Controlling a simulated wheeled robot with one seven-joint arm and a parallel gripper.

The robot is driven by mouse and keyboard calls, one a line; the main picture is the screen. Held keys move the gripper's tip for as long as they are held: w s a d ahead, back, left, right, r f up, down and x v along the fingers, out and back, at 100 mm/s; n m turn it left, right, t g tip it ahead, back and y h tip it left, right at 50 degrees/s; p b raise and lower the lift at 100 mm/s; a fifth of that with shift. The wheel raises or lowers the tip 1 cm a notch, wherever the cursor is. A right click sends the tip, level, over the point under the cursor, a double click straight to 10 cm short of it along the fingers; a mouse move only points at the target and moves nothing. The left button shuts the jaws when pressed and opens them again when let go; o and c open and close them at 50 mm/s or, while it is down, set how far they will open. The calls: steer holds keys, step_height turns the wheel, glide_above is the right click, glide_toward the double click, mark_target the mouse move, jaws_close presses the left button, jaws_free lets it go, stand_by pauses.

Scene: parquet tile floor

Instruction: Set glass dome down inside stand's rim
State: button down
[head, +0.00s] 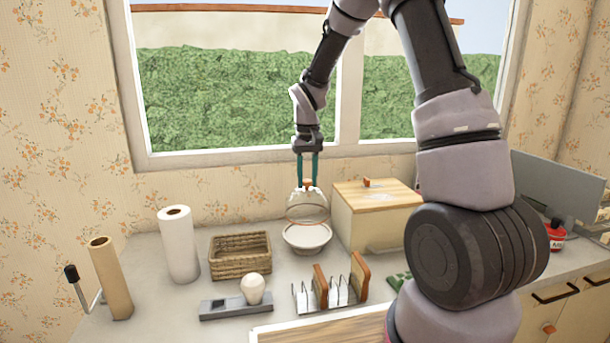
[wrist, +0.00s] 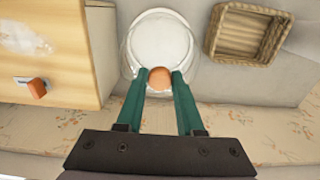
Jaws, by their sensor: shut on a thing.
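The glass dome (head: 307,208) is clear, with an orange-brown knob on top and a brownish lower rim. My gripper (head: 307,184) is shut on the knob, which shows between the green fingertips in the wrist view (wrist: 159,78). The dome hangs upright, apparently a little above the white stand (head: 307,238), a shallow round dish on the counter. In the wrist view the stand (wrist: 160,40) shows through the dome, roughly below it. The exact gap between the dome's rim and the stand's rim is hard to tell.
A wicker basket (head: 240,256) stands just left of the stand, and a wooden-lidded box (head: 375,212) just right. A paper towel roll (head: 178,245) stands farther left. In front are a scale with a pale round thing (head: 253,288) and a wire rack (head: 330,292).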

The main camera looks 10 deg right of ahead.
steer(key=shift+f, duration=3.35)
steer(key=shift+c, duration=2.3)
jaws_free()
steer(key=shift+r, duration=1.5)
steer(key=shift+r, duration=1.95)
